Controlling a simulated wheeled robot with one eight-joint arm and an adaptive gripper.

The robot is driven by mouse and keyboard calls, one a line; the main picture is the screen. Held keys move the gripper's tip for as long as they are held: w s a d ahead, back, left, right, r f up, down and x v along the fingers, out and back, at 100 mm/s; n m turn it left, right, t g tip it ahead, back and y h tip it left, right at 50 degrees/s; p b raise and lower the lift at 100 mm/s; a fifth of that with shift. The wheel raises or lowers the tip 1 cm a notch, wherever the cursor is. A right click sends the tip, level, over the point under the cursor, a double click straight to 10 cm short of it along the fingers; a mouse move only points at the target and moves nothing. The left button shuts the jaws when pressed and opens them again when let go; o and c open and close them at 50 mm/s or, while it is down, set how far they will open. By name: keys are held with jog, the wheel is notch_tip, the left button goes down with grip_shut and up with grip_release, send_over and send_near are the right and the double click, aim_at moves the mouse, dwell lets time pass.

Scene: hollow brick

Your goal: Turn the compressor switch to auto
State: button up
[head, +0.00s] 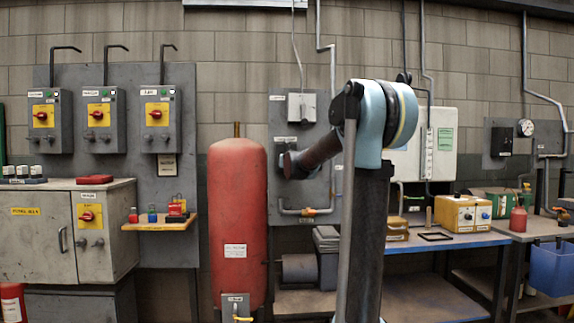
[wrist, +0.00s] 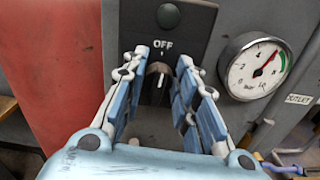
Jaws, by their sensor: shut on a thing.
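The compressor switch is a black rotary knob (wrist: 157,76) with a white pointer line, on a dark plate (wrist: 190,18) in the wrist view. The word OFF is printed just above the knob, and the pointer line is near upright, toward OFF. Other markings beside the knob are hidden by the fingers. My gripper (wrist: 163,60) has one pale blue finger on each side of the knob and is shut on it. In the head view my arm reaches toward the grey wall panel (head: 283,112); the gripper and the knob cannot be made out there.
A round pressure gauge (wrist: 255,67) sits close right of the knob. The red tank (head: 238,225) stands left of my arm and also shows in the wrist view (wrist: 62,60). A blue-topped bench (head: 440,243) with boxes is at right. A grey cabinet (head: 40,245) is at left.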

jog(key=shift+s+d+f+m, duration=0.1)
jog(key=shift+d+f+m, duration=0.1)
jog(key=shift+m, duration=2.6)
jog(key=shift+w+d+f+m, duration=0.1)
jog(key=shift+d+f+m, duration=0.05)
jog(key=shift+m, duration=2.65)
jog(key=shift+s+d+f+m, duration=0.1)
jog(key=shift+d+f+m, duration=0.1)
jog(key=shift+m, duration=2.6)
jog(key=o, duration=0.9)
jog(key=s, duration=1.1)
jog(key=shift+s, duration=0.35)
